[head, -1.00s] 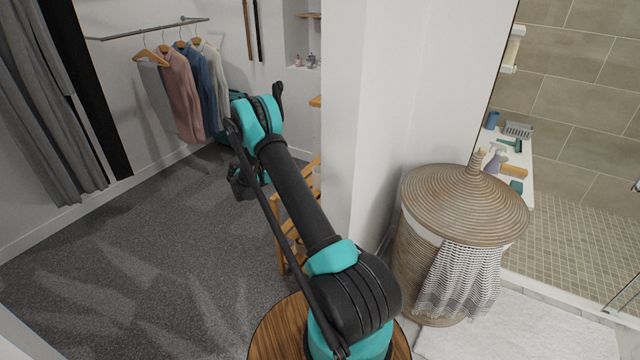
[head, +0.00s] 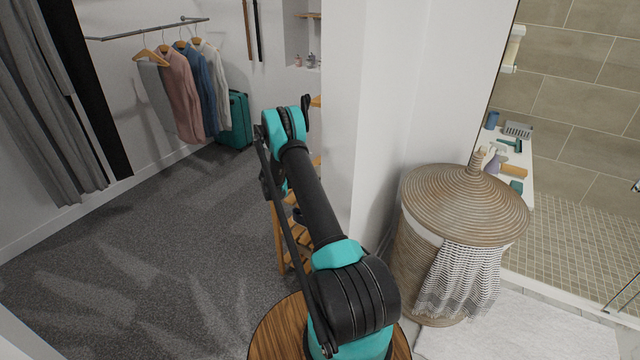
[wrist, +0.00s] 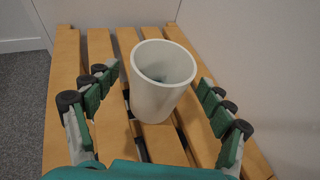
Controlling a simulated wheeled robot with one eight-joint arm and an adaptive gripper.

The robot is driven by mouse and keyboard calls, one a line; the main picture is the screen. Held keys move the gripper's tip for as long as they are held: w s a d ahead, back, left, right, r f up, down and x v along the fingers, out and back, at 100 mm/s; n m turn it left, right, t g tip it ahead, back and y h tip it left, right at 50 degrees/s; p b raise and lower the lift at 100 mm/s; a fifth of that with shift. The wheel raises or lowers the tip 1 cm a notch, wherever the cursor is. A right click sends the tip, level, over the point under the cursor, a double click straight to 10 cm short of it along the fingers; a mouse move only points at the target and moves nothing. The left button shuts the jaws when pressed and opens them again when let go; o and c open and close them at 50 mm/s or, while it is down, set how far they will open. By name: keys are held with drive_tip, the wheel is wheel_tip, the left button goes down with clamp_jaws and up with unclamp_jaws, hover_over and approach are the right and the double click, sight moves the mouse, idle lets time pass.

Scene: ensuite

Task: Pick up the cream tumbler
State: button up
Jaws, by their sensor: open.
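The cream tumbler (wrist: 157,100) shows in the wrist view, near the middle. It is a pale, open-topped cup, wider at the rim, on a slatted wooden surface. My gripper (wrist: 159,82) is open, with one teal-padded finger to the left of the tumbler and the other to its right. The gap on both sides is clear, and neither finger visibly touches it. In the head view the tumbler is not visible, and my gripper is mostly hidden behind my own arm.
The slatted wooden stand (head: 294,248) is beside a white wall corner (head: 365,130). A lidded wicker basket (head: 465,205) with a draped towel stands to the right. Clothes (head: 185,95) hang at the back left near a teal suitcase (head: 236,122). The grey carpet (head: 150,250) is clear.

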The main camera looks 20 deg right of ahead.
drive_tip(key=shift+x, duration=1.25)
drive_tip(key=shift+c, duration=0.3)
drive_tip(key=c, duration=1.5)
drive_tip(key=shift+c, duration=0.3)
drive_tip(key=shift+r, duration=0.15)
